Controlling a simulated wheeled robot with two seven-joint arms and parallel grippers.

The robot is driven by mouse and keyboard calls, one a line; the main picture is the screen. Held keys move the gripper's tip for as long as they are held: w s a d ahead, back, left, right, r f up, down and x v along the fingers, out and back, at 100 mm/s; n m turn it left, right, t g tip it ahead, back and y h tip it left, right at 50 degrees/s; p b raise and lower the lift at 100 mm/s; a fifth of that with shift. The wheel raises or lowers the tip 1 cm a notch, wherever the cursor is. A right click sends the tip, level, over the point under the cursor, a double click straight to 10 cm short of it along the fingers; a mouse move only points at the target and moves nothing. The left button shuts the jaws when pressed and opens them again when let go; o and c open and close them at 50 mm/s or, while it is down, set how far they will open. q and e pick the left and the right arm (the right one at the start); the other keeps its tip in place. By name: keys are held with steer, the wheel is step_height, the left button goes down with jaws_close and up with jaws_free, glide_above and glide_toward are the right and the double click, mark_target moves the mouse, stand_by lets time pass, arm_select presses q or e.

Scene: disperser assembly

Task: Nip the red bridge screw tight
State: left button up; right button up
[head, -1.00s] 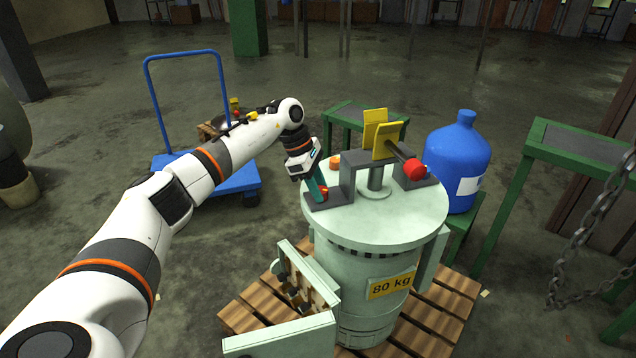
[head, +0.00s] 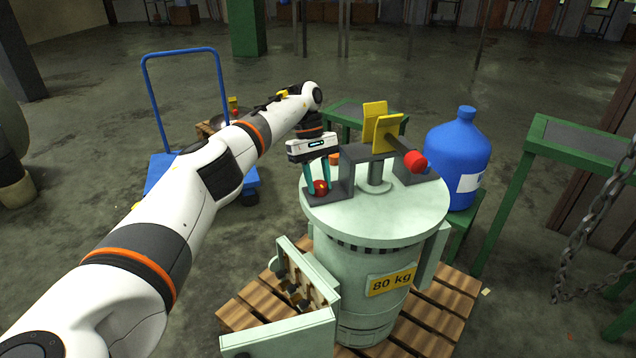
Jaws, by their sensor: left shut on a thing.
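The red bridge screw (head: 321,188) sits on the left foot of the dark grey bridge (head: 354,165), on top of the pale green disperser drum (head: 375,212). My left gripper (head: 319,186) points down over it, its two teal fingers shut on the screw's red head, one on each side. The screw's lower part is hidden by the fingers and the foot. Another red knob (head: 415,161) on a dark rod sticks out at the bridge's right side. My right gripper is out of view.
Yellow plates (head: 380,128) stand on the bridge. A blue drum (head: 458,160) stands behind right, beside green stands (head: 575,140). The disperser stands on a wooden pallet (head: 440,310) with an open panel (head: 285,335) in front. A chain (head: 590,235) hangs at right.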

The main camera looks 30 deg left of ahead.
arm_select(q)
steer(key=shift+m, duration=0.5)
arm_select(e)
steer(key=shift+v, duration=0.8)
arm_select(q)
steer(key=o, duration=1)
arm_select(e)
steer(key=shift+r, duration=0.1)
